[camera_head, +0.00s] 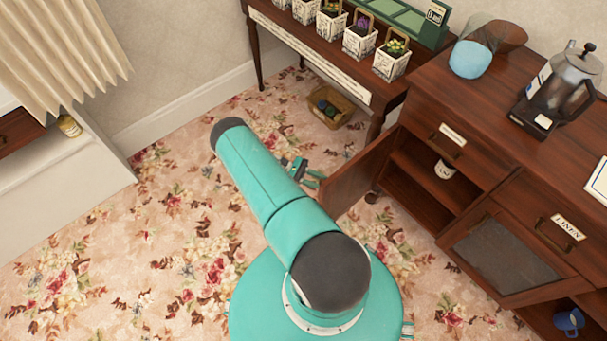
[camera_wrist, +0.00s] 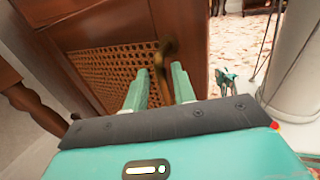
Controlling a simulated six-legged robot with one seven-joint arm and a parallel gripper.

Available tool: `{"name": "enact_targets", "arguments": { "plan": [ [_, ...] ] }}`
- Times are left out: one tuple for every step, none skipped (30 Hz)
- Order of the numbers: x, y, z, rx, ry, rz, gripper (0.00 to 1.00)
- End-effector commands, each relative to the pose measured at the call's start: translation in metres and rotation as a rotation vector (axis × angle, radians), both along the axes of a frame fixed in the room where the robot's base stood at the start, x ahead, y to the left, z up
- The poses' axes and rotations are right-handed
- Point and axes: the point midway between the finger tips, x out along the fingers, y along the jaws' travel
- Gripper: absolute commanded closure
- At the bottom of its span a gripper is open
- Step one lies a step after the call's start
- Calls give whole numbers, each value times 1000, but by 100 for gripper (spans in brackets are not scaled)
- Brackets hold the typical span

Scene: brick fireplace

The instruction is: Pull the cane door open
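The cane door (camera_head: 358,172) is swung out from the left part of the wooden cabinet, so the shelves behind it show. In the wrist view its woven cane panel (camera_wrist: 105,68) sits in a brown wood frame, with a brass handle (camera_wrist: 165,52) near one edge. My gripper (camera_head: 312,180) is beside the outer face of the door, partly hidden by my arm in the head view. In the wrist view my gripper (camera_wrist: 160,75) has its two fingers apart, with the handle between or just beyond them. Contact with the handle is unclear.
Flowered carpet (camera_head: 150,230) is clear at left.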

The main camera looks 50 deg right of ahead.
Motion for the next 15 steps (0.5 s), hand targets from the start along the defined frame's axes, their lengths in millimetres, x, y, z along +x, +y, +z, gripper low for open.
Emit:
{"name": "enact_targets", "arguments": {
  "plan": [
    [8,2,0,0,-2,2,74],
    [12,4,-1,0,-3,2,74],
    [19,7,-1,0,-3,2,74],
    [25,8,-1,0,-2,2,74],
    [31,10,-1,0,-2,3,74],
    [40,13,-1,0,-3,3,74],
    [46,15,-1,0,-2,3,74],
    [52,17,-1,-1,-3,3,74],
    [60,19,-1,-2,-2,3,74],
    [65,21,-1,-1,-3,3,74],
    [71,23,-1,-1,-3,3,74],
    [78,26,-1,0,-2,2,74],
    [83,27,-1,-1,-1,3,74],
    [88,29,-1,-1,-1,2,74],
    [94,31,-1,-1,-3,2,74]
  ]
}}
